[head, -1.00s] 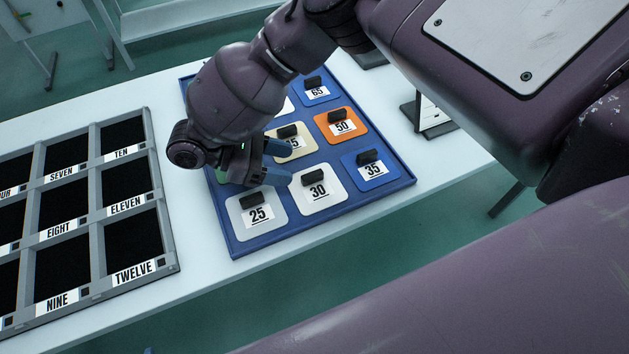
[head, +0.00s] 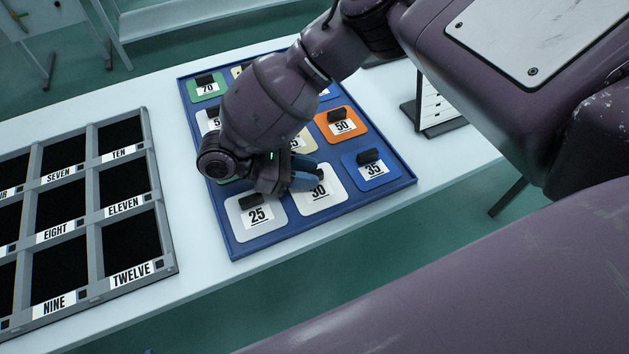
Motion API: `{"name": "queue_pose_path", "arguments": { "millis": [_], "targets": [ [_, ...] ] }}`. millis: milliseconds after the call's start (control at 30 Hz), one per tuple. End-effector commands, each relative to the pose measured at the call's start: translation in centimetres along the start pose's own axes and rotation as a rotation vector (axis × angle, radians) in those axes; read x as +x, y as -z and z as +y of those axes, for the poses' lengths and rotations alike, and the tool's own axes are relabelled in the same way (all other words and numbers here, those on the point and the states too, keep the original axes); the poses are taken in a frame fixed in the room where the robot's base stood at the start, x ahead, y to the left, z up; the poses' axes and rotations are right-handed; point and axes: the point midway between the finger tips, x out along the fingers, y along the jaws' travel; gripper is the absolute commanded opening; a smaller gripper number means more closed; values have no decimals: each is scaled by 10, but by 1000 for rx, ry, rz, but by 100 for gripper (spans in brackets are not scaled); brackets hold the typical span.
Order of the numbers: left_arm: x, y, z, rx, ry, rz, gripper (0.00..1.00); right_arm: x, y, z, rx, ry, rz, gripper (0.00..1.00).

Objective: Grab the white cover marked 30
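The white cover marked 30 (head: 325,200) lies flat in the front row of the blue tray, between the white cover marked 25 and the blue cover marked 35. My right gripper (head: 312,174) is low over its upper left part, with the two blue fingers apart at its dark handle. The fingers partly hide the handle and the top of the label, and I cannot tell whether they touch the handle. My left gripper is not in view.
The blue tray (head: 275,243) holds several other covers, including 25 (head: 272,222), 35 (head: 382,180) and orange 50 (head: 354,136). A grey compartment rack (head: 172,240) stands left on the white table (head: 195,235). A dark-based stand (head: 440,128) is at right.

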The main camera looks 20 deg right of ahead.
Motion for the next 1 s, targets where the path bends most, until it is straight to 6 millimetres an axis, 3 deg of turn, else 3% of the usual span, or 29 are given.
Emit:
{"name": "queue_pose_path", "arguments": {
  "millis": [33, 200, 567, 767, 1000],
  "targets": [
    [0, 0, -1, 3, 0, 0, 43, 0, 0, 0, 0, 0, 0, 22],
    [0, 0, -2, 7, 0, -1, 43, 0, 0, 0, 0, 0, 0, 0],
    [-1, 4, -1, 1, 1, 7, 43, -3, -6, 0, 2, -2, 1, 0],
    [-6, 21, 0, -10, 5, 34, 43, -16, -38, 1, 9, -4, 3, 0],
    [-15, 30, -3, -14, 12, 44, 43, -40, -96, 1, 11, -6, 4, 0]
  ]
}}
